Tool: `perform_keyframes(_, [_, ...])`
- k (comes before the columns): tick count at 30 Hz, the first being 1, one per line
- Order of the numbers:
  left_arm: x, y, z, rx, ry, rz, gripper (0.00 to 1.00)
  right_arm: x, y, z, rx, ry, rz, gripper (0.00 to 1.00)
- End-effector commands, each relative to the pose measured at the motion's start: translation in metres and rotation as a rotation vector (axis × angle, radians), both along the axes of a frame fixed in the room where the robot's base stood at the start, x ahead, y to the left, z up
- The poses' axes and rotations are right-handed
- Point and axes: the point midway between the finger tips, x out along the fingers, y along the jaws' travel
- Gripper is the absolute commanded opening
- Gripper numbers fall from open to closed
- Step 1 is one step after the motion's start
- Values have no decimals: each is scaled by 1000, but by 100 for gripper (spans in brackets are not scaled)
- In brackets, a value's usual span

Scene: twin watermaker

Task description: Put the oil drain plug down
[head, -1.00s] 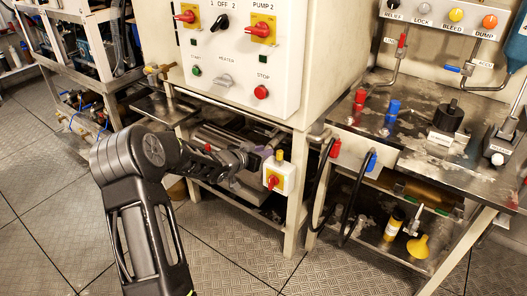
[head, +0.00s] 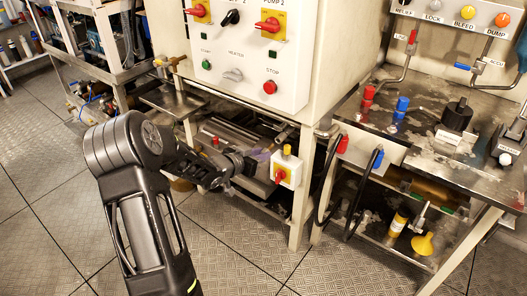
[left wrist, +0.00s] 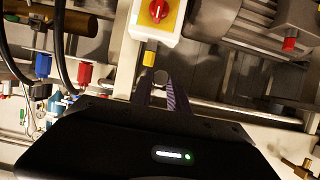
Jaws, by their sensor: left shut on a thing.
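My left gripper (head: 256,162) is beside the small yellow-and-red switch box (head: 287,171), in front of the shelf under the control cabinet. In the left wrist view its two purple fingers (left wrist: 160,88) are shut on a small round greyish piece (left wrist: 160,77), probably the oil drain plug. Most of that piece is hidden between the fingers. The plug cannot be made out in the head view. The switch box also shows in the left wrist view (left wrist: 156,14), with its yellow fitting pointing toward the fingertips. My right gripper is not in view.
Motor-like machinery (head: 238,128) with a red cap (head: 215,140) fills the shelf behind the gripper. A steel tray (head: 178,100) is to the left. A steel bench (head: 425,135) with red and blue fittings stands right, with black hoses (head: 328,185) hanging. The floor in front is clear.

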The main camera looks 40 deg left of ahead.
Motion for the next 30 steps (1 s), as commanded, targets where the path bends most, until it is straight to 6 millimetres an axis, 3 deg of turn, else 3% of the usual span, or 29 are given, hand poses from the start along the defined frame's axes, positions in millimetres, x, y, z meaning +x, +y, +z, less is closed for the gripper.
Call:
perform_keyframes(12, [-4, -1, 0, 0, 0, 0, 0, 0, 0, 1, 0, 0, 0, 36])
perform_keyframes(17, [3, -16, 10, -1, -2, -11, 0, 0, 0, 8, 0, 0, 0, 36])
perform_keyframes(20, [15, -43, 25, -2, -3, -26, 0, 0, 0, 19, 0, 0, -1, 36])
perform_keyframes(23, [28, -84, 46, -3, -2, -41, 0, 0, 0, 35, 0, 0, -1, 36])
perform_keyframes(30, [40, -204, 93, -3, 2, -53, 0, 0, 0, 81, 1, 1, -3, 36])
